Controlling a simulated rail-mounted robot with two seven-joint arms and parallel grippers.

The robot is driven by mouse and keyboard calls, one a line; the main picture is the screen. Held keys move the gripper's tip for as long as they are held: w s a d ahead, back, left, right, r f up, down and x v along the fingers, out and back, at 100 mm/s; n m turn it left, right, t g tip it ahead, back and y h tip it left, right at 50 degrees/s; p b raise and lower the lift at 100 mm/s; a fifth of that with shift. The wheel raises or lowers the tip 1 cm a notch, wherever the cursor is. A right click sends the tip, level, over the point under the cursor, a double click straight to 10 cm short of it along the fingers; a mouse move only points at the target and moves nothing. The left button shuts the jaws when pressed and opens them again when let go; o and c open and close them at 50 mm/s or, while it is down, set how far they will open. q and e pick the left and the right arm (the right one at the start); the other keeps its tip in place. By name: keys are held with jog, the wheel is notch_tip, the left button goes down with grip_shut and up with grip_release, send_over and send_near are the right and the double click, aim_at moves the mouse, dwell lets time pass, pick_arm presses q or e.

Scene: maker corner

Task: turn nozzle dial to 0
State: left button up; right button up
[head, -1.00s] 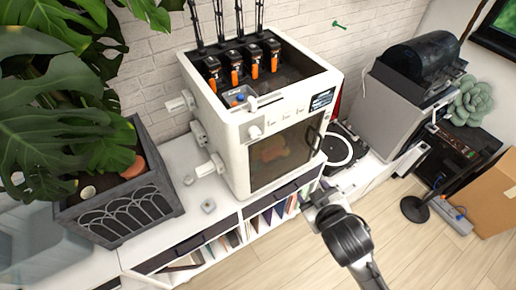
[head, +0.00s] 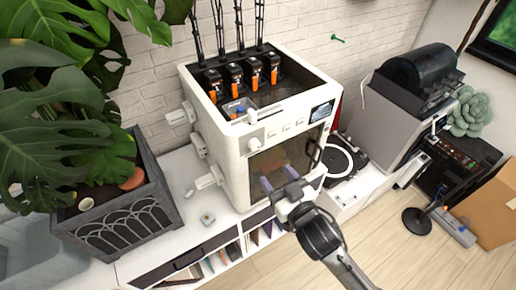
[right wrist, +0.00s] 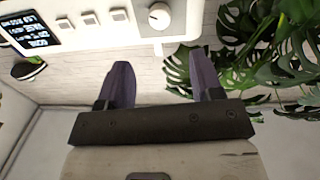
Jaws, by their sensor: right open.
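The nozzle dial (head: 254,144) is a round white knob on the front of the white printer (head: 228,150), left of the small buttons. It also shows at the top of the right wrist view (right wrist: 159,16), with a dark pointer mark that I cannot read as a number. My right gripper (head: 278,178) is open and empty in front of the printer's window, below and right of the dial. In the right wrist view its two purple fingers (right wrist: 163,68) are spread, apart from the dial. My left gripper is not in view.
A lit screen (head: 321,112) sits right of the buttons (head: 285,132). White hinged parts (head: 208,178) stick out from the printer's left side. A planter (head: 118,215) stands left on the white cabinet, and a turntable (head: 343,158) lies right.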

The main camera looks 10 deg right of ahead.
aim_at(256, 147)
jog(key=p+x, duration=0.1)
jog(key=x, duration=0.9)
jog(key=shift+w, duration=0.25)
jog(key=shift+c, duration=0.3)
jog(key=c, duration=0.9)
jog(key=shift+o, duration=0.2)
jog(key=shift+r, duration=0.1)
jog(key=shift+p, duration=0.35)
